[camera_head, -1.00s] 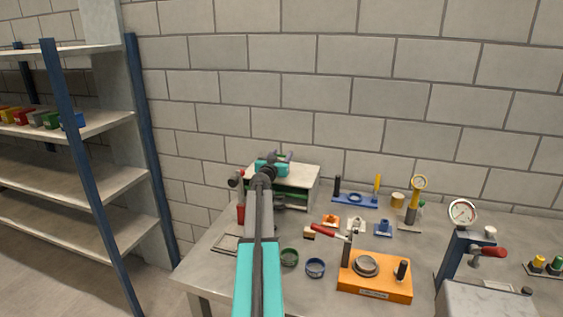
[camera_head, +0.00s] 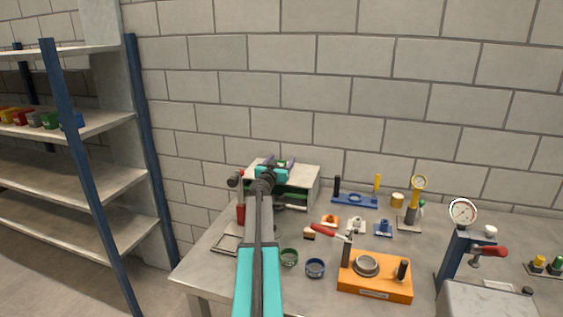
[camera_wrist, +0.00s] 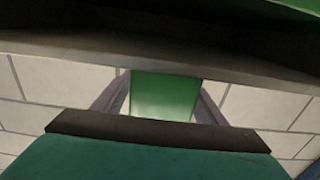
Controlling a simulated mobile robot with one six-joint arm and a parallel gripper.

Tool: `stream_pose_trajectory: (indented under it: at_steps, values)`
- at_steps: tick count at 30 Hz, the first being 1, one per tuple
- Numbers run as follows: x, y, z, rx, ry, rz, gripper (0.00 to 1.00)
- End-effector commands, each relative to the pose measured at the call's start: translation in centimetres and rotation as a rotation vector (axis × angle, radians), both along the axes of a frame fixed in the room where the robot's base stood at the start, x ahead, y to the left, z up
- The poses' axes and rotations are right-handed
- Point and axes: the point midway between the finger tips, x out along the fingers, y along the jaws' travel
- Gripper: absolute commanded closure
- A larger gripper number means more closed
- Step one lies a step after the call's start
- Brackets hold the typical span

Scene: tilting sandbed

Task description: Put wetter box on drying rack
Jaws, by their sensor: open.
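My gripper (camera_wrist: 162,84) is open in the wrist view, with one grey-purple finger on each side of a green box face (camera_wrist: 164,98). Narrow pale gaps show beside the green face, so I cannot tell whether the fingers touch it. In the head view my gripper (camera_head: 282,162) is at the top of a small pale two-level stand (camera_head: 305,174) at the back left of the table. Green also shows inside the stand (camera_head: 296,198). I cannot tell which box is wetter, or whether this stand is the drying rack.
A tall blue-posted shelf (camera_head: 92,128) at left holds several coloured boxes (camera_head: 36,119). A dark slab edge crosses the wrist view's top.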

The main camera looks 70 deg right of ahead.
Motion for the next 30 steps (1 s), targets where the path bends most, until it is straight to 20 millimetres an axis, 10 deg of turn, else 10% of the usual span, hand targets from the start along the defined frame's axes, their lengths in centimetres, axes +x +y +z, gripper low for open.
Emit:
stream_pose_trajectory:
  at_steps: [30]
  values:
    - [-0.4,6.6,0.3,0.000,0.000,0.001,0.34]
